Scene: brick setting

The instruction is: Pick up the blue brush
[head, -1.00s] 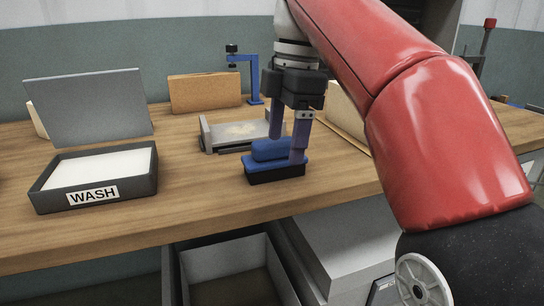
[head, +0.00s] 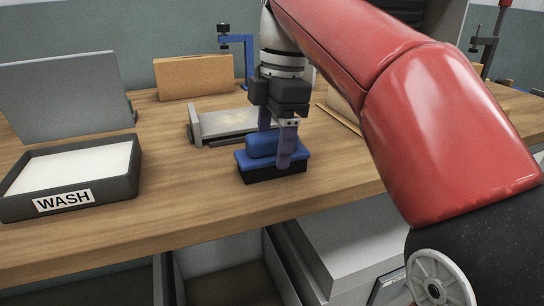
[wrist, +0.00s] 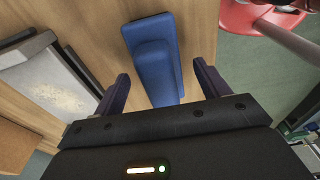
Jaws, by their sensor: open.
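The blue brush (head: 262,144) lies on the wooden table with its dark bristles down and its raised blue grip on top. It also shows in the wrist view (wrist: 154,62), running lengthwise between my fingers. My gripper (head: 274,143) is open and points down over the brush. In the head view one finger hangs in front of the brush's near side and the other is partly hidden behind it. In the wrist view (wrist: 158,85) the fingers stand on either side of the brush with gaps visible.
A black tray labelled WASH (head: 125,187) stands at the left with a grey upright panel (head: 65,95) behind it. A low grey metal tray (head: 194,125) sits just behind the brush. A brown block (head: 194,75) and a blue clamp stand (head: 248,60) are further back.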

